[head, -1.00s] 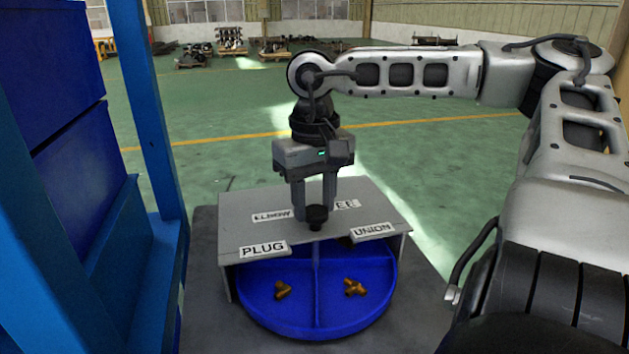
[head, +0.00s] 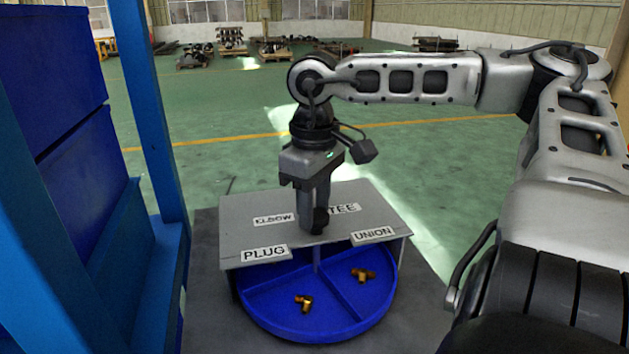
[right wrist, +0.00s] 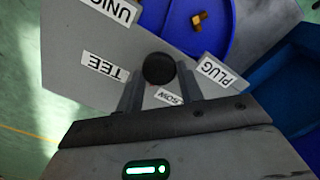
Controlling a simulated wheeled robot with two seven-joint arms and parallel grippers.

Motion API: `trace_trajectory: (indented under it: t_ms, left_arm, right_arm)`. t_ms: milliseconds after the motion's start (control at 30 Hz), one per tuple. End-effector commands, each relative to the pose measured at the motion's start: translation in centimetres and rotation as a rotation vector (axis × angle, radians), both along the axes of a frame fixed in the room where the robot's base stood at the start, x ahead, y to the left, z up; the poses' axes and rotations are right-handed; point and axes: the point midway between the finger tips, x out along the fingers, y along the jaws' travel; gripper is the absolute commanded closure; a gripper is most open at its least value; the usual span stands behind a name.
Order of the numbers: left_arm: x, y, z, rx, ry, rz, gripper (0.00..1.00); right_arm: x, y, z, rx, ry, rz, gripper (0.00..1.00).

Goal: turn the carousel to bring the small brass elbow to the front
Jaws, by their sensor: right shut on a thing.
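The carousel is a round blue tray (head: 262,312) with dividers, half under a grey cover plate (head: 240,228). A black knob (head: 319,221) stands above the plate; it also shows in the right wrist view (right wrist: 158,69). My right gripper (head: 316,205) points down and is shut on the knob. One small brass fitting (head: 304,302) lies in the front compartment, left of a divider. Another brass fitting (head: 363,274) lies in the right compartment, partly shaded by the plate. Which one is the elbow is too small to tell. The rear compartments are hidden. My left gripper is out of view.
Plate labels read PLUG (head: 264,254), UNION (head: 373,234), ELBOW (head: 273,218) and TEE (head: 344,208). A blue rack (head: 150,140) with bins stands close on the left. The green floor behind and right is open.

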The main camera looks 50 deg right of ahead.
Motion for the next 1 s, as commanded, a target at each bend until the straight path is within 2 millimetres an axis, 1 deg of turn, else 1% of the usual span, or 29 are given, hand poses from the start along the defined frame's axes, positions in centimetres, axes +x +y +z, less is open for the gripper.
trace_trajectory:
  t_ms: [33,333,500,1000]
  left_arm:
    - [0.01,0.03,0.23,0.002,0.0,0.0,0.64]
    - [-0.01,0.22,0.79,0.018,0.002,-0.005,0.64]
    - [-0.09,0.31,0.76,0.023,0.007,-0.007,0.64]
    - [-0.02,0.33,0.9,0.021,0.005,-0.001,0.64]
  right_arm:
    - [0.14,-0.02,0.33,-0.001,-0.007,0.023,1.0]
    - [0.14,0.03,0.35,-0.001,-0.007,0.151,1.0]
    - [0.16,0.02,0.34,-0.003,-0.008,0.203,1.0]
    - [0.16,0.04,0.23,-0.003,-0.009,0.255,1.0]
